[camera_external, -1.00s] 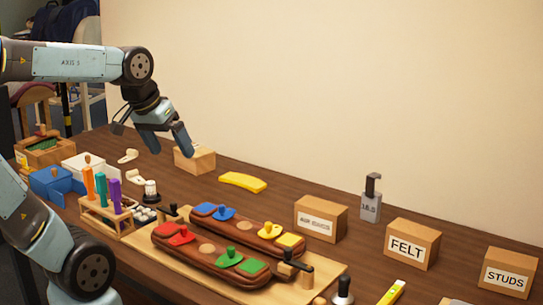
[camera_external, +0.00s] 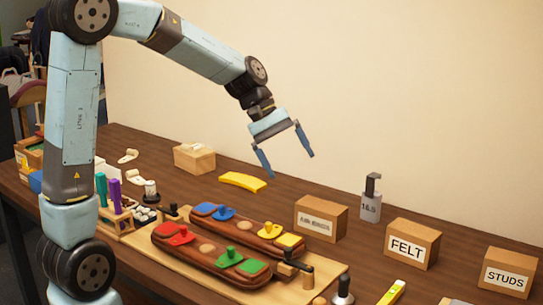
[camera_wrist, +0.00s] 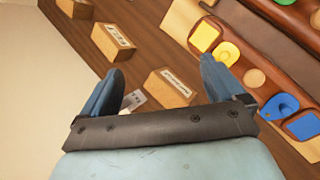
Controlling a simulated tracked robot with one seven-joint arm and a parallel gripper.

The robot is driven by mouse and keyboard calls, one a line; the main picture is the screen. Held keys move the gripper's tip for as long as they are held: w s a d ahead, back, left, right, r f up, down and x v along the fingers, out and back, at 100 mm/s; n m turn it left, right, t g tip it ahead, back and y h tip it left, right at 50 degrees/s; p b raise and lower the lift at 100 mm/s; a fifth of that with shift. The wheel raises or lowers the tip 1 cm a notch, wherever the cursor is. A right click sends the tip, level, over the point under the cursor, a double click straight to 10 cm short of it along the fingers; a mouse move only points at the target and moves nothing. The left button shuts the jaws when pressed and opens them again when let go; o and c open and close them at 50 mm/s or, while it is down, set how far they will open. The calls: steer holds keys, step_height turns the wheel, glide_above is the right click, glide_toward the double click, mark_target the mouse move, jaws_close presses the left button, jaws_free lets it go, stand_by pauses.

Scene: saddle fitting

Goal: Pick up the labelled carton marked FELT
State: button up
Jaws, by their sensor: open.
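The carton marked FELT (camera_external: 411,244) is a small brown box with a white label, standing on the table at the right, between the carton with a struck-out label and the STUDS carton. In the wrist view a carton that appears to be it (camera_wrist: 113,42) lies at the upper left, its label too small to read. My gripper (camera_external: 289,164) is open and empty, in the air above the table's middle, left of the FELT carton and well above it. In the wrist view its fingers (camera_wrist: 160,85) stand apart with nothing between them but the table and a carton beyond.
The STUDS carton (camera_external: 508,272) stands to the right. The carton with the struck-out label (camera_external: 320,218) and a grey weight marked 18.5 (camera_external: 370,204) stand to the left. A wooden board (camera_external: 190,262) with brown saddle pieces lies in front. A yellow piece (camera_external: 243,182) lies further back.

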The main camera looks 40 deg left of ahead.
steer(key=w+d+f+n+g+h, duration=0.1)
steer(key=w+d+f+n+h, duration=0.25)
steer(key=w+d+f, duration=0.35)
steer(key=n+h, duration=0.3)
steer(key=n, duration=0.2)
glide_toward(409, 233)
steer(key=w+a, duration=0.3)
steer(key=shift+g, duration=0.3)
steer(key=x, duration=0.3)
steer(key=f+x, duration=0.1)
steer(key=x, duration=0.3)
steer(key=shift+s+f, duration=0.1)
steer(key=shift+s, duration=0.1)
steer(key=shift+w+x, duration=0.15)
steer(key=shift+x, duration=1.2)
steer(key=shift+w+x, duration=0.1)
steer(key=shift+x, duration=1.2)
steer(key=c, duration=1.2)
steer(key=shift+w, duration=0.1)
